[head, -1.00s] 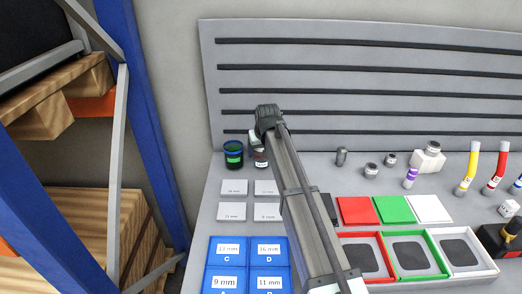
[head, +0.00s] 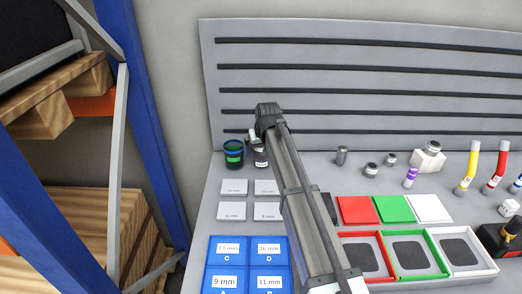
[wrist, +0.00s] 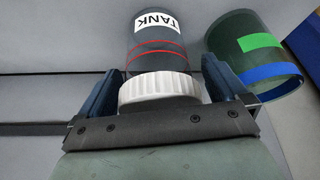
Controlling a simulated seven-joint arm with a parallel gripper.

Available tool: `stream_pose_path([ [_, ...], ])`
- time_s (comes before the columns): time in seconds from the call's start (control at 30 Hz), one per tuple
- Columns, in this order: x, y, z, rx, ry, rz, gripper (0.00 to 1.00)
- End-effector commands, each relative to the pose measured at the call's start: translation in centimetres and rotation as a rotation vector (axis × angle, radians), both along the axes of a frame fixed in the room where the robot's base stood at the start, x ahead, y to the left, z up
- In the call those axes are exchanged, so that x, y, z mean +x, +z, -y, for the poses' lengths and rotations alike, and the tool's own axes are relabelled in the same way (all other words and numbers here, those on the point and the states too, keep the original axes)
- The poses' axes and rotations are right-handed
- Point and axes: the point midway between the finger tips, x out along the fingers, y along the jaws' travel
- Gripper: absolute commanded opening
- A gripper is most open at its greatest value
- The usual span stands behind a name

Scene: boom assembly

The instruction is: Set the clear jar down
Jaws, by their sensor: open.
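The clear jar (wrist: 155,50) has a white ribbed lid, red lines and a TANK label. It sits between the two fingers of my gripper (wrist: 158,78), which is open, with a finger on each side of the lid. In the head view the jar (head: 261,158) appears upright at the back left of the bench, partly hidden by my arm. My gripper (head: 262,138) is over its top there, and its fingertips are mostly hidden. I cannot tell whether either finger touches the lid.
A dark jar with green and blue bands (head: 233,154) stands just left of the clear jar; it also shows in the wrist view (wrist: 255,55). Grey label plates (head: 234,187) and blue bins (head: 227,252) lie in front. A slotted back panel (head: 350,75) rises behind.

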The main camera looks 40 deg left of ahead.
Motion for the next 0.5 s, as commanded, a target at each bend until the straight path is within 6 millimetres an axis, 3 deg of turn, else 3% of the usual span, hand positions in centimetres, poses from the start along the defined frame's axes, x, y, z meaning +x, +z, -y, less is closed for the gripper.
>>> stream_pose_path([
  [0.5, -1.7, 8.1, 3.0, 0.002, 0.0, 0.001, 1.0],
])
